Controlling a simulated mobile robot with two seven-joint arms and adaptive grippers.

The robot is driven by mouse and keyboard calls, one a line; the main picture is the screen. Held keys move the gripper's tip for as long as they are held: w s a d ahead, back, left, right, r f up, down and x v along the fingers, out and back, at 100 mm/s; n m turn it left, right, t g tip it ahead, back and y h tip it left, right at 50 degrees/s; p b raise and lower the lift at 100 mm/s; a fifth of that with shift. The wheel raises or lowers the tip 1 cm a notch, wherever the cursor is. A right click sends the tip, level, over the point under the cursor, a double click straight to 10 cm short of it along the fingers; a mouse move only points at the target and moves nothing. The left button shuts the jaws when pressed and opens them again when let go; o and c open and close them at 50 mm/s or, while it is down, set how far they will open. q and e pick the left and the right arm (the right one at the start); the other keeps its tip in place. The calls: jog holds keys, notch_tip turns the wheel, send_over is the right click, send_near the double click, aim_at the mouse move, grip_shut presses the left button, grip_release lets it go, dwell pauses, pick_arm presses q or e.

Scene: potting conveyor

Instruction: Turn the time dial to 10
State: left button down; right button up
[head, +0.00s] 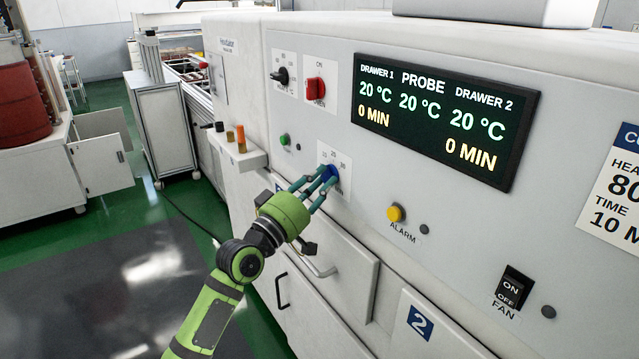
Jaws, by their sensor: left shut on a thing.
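A blue dial (333,171) sits on the grey front panel, with small numbers printed above and beside it. My left gripper (328,178) reaches it from the lower left, its teal fingers closed around the dial. The fingers hide much of the dial, and I cannot read where it points. The dark display (444,115) reads 20 °C for drawer 1, probe and drawer 2, with 0 MIN under both drawers. My right gripper is not in view.
A black knob (281,76) and a red switch (315,88) sit upper left on the panel. A yellow alarm button (396,213) and a fan switch (513,287) are to the right. Drawer handles (312,262) stick out below. A small shelf (240,155) juts out left.

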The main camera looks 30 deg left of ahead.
pick_arm(q)
jog(key=c, duration=1.1)
grip_release()
jog(key=v, duration=1.2)
